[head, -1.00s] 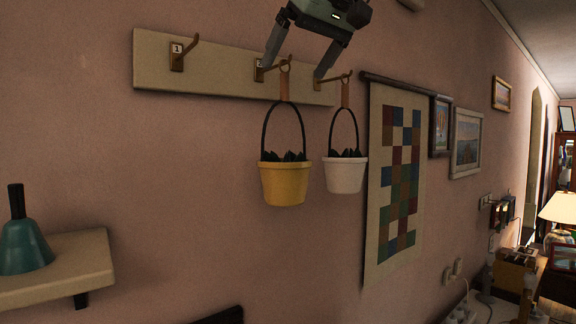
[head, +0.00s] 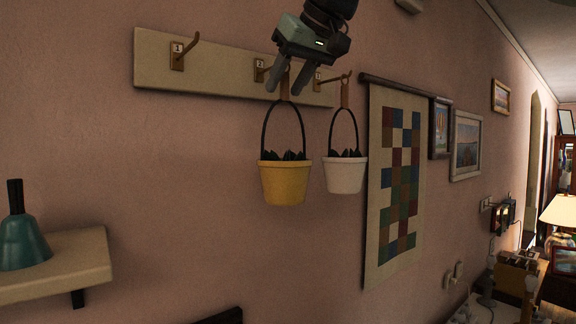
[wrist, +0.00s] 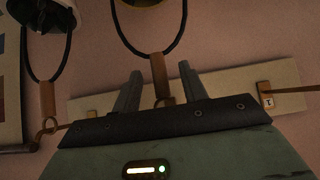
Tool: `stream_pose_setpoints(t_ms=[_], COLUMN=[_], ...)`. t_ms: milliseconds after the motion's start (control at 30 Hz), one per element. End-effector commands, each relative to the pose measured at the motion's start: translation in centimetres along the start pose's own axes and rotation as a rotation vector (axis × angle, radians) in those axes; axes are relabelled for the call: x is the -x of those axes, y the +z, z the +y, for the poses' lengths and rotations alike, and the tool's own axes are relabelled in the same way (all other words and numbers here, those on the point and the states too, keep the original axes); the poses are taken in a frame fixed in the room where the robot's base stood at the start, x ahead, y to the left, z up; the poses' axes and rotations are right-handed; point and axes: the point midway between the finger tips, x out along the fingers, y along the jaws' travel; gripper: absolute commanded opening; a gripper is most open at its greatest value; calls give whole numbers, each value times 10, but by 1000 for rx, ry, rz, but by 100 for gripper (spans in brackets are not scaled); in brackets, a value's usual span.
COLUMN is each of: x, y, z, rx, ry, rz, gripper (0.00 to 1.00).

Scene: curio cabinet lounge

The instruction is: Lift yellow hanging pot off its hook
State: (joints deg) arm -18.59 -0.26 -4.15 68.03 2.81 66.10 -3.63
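The yellow hanging pot (head: 284,184) hangs upright by a dark looped handle and a tan strap (wrist: 159,76) from the hook on plate 2 (head: 260,70). Dark leaves show above its rim. My gripper (head: 285,89) is at the top of that handle, in front of the hook. In the wrist view, my gripper's two fingers (wrist: 160,80) stand on either side of the strap, with a gap visible on each side, so it is open. In the wrist view only the pot's edge (wrist: 142,2) shows, at the top. My gripper partly hides the hook.
A white pot (head: 345,175) hangs close by on the right, from hook 3. Hook 1 (head: 186,48) is empty on the left of the cream rail (head: 150,60). A patchwork hanging (head: 396,185) is to the right. A shelf (head: 75,262) holds a teal bell (head: 22,243).

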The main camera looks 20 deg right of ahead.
Motion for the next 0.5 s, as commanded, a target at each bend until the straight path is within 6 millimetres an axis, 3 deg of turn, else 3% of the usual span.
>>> stream_pose_setpoints(t_ms=[33, 133, 500], x=[0, 0, 4], y=[0, 0, -4], z=[0, 0, 0], rx=[0, 0, 0], ry=[0, 0, 0], rz=[0, 0, 5], gripper=[29, 1, 0])
